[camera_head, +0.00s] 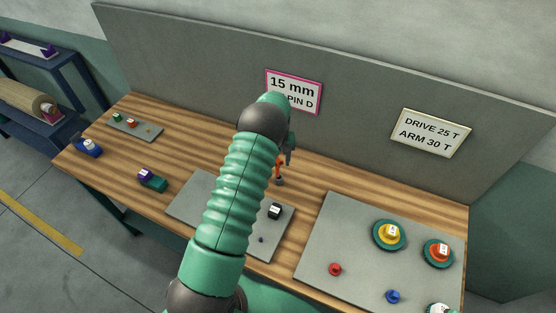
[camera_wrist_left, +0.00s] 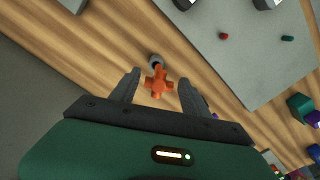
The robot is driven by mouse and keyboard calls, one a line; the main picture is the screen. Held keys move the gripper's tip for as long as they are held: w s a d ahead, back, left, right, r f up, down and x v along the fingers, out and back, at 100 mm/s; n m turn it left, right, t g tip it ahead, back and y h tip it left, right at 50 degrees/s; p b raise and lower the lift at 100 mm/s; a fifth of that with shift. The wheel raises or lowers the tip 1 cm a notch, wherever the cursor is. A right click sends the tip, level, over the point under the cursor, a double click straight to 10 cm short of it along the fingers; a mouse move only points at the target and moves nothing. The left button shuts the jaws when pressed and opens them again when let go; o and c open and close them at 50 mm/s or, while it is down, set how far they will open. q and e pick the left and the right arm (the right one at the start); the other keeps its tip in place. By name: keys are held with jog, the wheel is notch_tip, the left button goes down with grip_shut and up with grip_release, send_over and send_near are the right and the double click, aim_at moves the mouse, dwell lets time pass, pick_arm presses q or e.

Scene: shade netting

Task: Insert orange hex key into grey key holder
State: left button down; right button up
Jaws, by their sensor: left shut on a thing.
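The orange hex key (camera_wrist_left: 158,84) shows in the left wrist view as a cross-shaped head between my left gripper's fingers (camera_wrist_left: 158,92). In the head view the orange key (camera_head: 280,166) hangs below my left gripper (camera_head: 288,155), mostly behind my arm. The small round grey key holder (camera_head: 279,181) stands on the wooden bench right under the key. In the left wrist view the grey holder (camera_wrist_left: 155,60) shows just beyond the key's head. Whether the key's lower end is inside the holder is hidden. My right gripper is not in view.
A grey mat (camera_head: 188,205) with a black part (camera_head: 274,211) lies under my arm. A larger grey board (camera_head: 320,232) at right bears yellow and orange parts on green discs. A grey panel with signs (camera_head: 360,125) closes off the back. Bare wood surrounds the holder.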

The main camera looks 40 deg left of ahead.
pick_arm(q)
jog(key=shift+w+f, duration=0.1)
jog(key=shift+w, duration=0.05)
jog(key=shift+w+a+f, duration=0.15)
jog(key=shift+a+f, duration=0.05)
jog(key=shift+a, duration=0.2)
jog(key=shift+d+r, duration=0.2)
jog(key=shift+d, duration=0.65)
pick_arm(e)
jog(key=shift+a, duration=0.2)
pick_arm(q)
jog(key=shift+a+f, duration=0.1)
jog(key=shift+a, duration=0.15)
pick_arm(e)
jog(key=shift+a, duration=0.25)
pick_arm(q)
jog(key=shift+a, duration=0.2)
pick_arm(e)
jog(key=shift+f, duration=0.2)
pick_arm(q)
jog(key=shift+d, duration=0.1)
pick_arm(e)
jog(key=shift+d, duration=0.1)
pick_arm(q)
jog(key=shift+b, duration=0.3)
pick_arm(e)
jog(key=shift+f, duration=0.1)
